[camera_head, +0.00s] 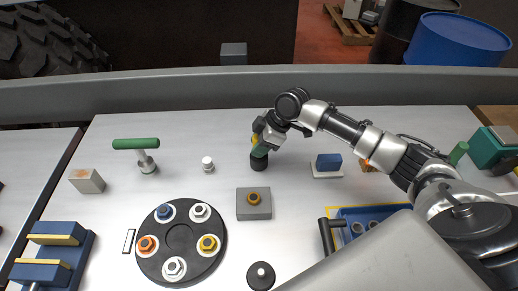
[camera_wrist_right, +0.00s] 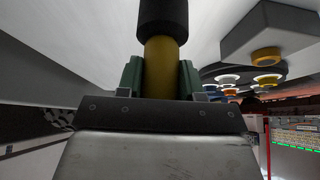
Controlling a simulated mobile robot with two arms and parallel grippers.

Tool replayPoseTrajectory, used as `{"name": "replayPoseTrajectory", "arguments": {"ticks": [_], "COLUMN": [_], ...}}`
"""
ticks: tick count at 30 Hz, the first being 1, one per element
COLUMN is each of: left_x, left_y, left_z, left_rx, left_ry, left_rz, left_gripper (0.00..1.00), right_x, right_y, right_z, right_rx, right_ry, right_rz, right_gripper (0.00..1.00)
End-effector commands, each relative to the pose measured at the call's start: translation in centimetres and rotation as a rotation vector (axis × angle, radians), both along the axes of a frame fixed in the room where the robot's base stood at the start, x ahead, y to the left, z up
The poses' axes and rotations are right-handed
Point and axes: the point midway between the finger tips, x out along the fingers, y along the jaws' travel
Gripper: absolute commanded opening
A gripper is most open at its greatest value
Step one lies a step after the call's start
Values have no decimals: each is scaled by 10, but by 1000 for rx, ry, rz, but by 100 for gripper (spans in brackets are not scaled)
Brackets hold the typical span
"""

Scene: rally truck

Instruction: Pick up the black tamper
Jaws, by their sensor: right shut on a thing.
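The black tamper (camera_head: 259,162) has a black cylindrical head and a yellow shaft. It is upright near the back middle of the metal worktop, head down; I cannot tell whether the head touches the surface. My right gripper (camera_head: 261,149) is shut on the shaft, above the head. In the right wrist view the green finger pads of the gripper (camera_wrist_right: 162,78) press on both sides of the yellow shaft, and the black head of the tamper (camera_wrist_right: 163,18) sticks out beyond them. My left gripper is not in view.
A grey block with a brass ring (camera_head: 254,214) lies in front of the tamper. A round black plate (camera_head: 180,236) holds several colored nuts. A green-handled tool (camera_head: 147,160) and a white knob (camera_head: 207,164) stand left. A blue block (camera_head: 328,161) is right. A raised rail (camera_head: 180,92) runs behind.

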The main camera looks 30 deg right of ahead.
Motion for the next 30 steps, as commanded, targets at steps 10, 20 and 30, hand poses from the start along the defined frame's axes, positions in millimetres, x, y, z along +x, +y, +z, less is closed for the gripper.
{"name": "replayPoseTrajectory", "arguments": {"ticks": [10,20,30], "left_x": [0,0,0], "left_y": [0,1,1], "left_z": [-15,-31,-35], "left_rx": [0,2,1], "left_ry": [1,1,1], "left_rz": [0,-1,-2], "left_gripper": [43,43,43], "right_x": [1,-2,-4], "right_y": [-17,-87,-116], "right_z": [47,90,110], "right_rx": [-3,-1,2], "right_ry": [-4,-4,-3], "right_rz": [-7,-5,0], "right_gripper": [0,0,0]}}
